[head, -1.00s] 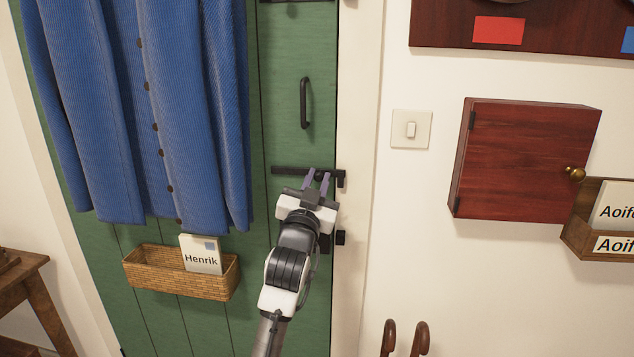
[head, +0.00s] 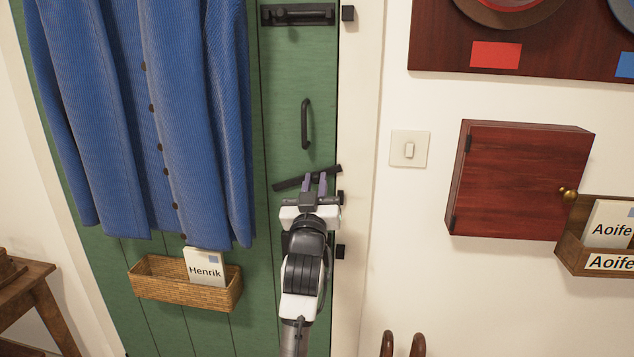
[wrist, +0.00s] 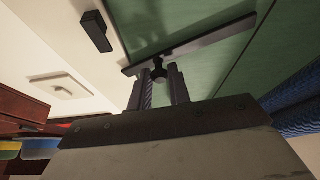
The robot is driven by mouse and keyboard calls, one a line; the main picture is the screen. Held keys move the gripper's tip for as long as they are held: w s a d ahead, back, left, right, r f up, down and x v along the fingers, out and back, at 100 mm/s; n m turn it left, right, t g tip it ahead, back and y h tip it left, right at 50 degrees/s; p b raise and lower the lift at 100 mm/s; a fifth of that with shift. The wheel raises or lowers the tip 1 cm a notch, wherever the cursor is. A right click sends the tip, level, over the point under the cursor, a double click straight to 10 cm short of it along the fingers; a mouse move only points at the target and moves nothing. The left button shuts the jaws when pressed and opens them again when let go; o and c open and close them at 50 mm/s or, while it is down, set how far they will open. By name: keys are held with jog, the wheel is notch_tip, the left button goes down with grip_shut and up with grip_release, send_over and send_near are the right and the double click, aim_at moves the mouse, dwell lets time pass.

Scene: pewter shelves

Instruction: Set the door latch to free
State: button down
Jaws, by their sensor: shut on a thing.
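The door latch is a dark bar (head: 290,183) on the green door (head: 285,130), below the black pull handle. It is tilted, its right end raised above the dark catch (head: 341,197) on the white frame and clear of it. In the wrist view the bar (wrist: 205,40) runs slantwise, and the catch (wrist: 96,32) stands apart from its end. My gripper (head: 315,182) is at the bar's right half. In the wrist view its fingers (wrist: 160,85) are shut on the small dark latch knob (wrist: 158,69). The arm hides part of the door below.
A bolt (head: 298,15) is at the door's top, and another catch (head: 341,251) sits lower on the frame. A blue coat (head: 140,110) and a wicker basket (head: 185,285) hang left. A light switch (head: 409,148) and red cabinet (head: 520,180) are right.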

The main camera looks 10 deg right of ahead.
jog(key=shift+w+a+r+n+t+y+p, duration=0.15)
jog(key=shift+r+n+y+p, duration=0.25)
jog(key=shift+n, duration=0.25)
jog(key=shift+s+a+r+n+t+y+p, duration=0.15)
jog(key=shift+r+n+y+p, duration=0.2)
jog(key=shift+n, duration=0.3)
jog(key=shift+w+r, duration=0.1)
jog(key=c, duration=1.3)
grip_release()
jog(key=shift+s+a+f+b, duration=0.15)
jog(key=shift+s+f+b, duration=0.15)
jog(key=shift+s+f, duration=0.05)
jog(key=b+v, duration=0.4)
jog(key=v, duration=0.9)
jog(key=shift+r, duration=0.2)
